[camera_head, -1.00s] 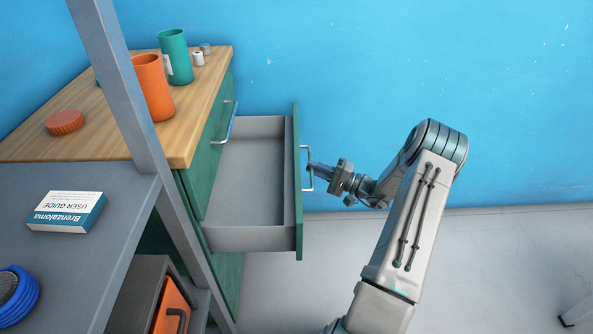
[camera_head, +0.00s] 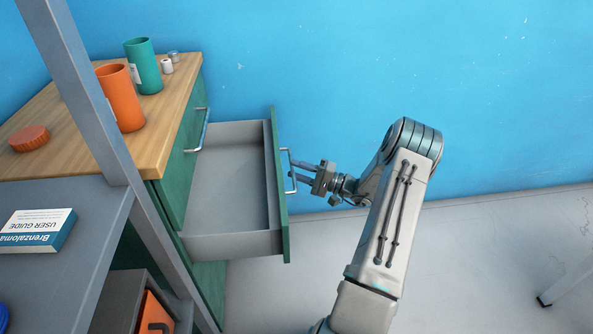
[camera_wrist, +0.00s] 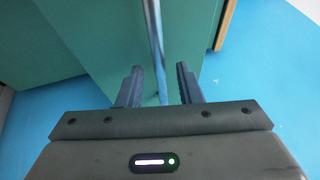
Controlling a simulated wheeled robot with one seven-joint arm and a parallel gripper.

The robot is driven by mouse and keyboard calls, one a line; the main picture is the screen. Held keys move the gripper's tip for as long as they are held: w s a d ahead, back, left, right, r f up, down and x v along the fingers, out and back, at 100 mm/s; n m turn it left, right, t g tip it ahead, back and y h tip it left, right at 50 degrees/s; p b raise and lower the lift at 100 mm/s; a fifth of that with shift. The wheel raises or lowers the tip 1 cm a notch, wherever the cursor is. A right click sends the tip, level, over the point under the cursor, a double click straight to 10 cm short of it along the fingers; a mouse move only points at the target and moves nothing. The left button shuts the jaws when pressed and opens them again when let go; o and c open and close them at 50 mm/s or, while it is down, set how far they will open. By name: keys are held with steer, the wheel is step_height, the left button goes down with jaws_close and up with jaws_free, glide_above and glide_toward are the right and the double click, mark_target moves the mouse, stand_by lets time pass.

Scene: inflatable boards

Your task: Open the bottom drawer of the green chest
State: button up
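The green chest (camera_head: 176,193) with a wooden top stands at the left. One of its drawers is pulled far out; its grey inside (camera_head: 228,180) is empty. Its green front (camera_head: 279,190) carries a silver bar handle (camera_head: 291,172). This drawer is below a shut one with its own handle (camera_head: 203,131). The chest's lower part is partly hidden by a shelf frame. My gripper (camera_head: 298,172) is at the open drawer's handle from the right. In the wrist view, my gripper's fingers (camera_wrist: 158,86) are apart, with the handle bar (camera_wrist: 157,40) between them and gaps on both sides.
An orange cup (camera_head: 121,98), a green cup (camera_head: 144,67) and an orange lid (camera_head: 29,138) are on the chest top. A grey shelf (camera_head: 85,205) with a book (camera_head: 37,231) stands in front at left.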

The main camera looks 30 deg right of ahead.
steer(key=p+v, duration=0.1)
steer(key=v, duration=1.2)
steer(key=shift+s+p, duration=0.2)
steer(key=shift+p, duration=0.15)
steer(key=shift+d+f, duration=0.1)
steer(key=shift+d, duration=0.05)
steer(key=s+a+r+n+g+h+p, duration=0.25)
steer(key=a+r+n+g+p, duration=0.35)
steer(key=a+r+g+p, duration=1.2)
steer(key=s+a+r+n+t+h+p, duration=0.1)
steer(key=s+a+r+h, duration=0.3)
steer(key=r, duration=0.5)
steer(key=s+a+r+n+t+h+p, duration=0.1)
steer(key=s+a+r+t+h+p, duration=0.2)
steer(key=r, duration=0.7)
steer(key=s+a+r+n+t+h+p, duration=0.1)
steer(key=s+a+r+t+h+p, duration=0.1)
steer(key=s+a+r, duration=0.4)
step_height(320, 180, up, 4)
steer(key=s+h+p, duration=0.1)
steer(key=s+h, duration=0.1)
steer(key=s, duration=0.1)
steer(key=shift+a+f+n+t+h+p, duration=0.2)
steer(key=shift+f+n+t+h+p, duration=0.1)
steer(key=shift+n+h+p, duration=0.1)
steer(key=shift+a, duration=0.1)
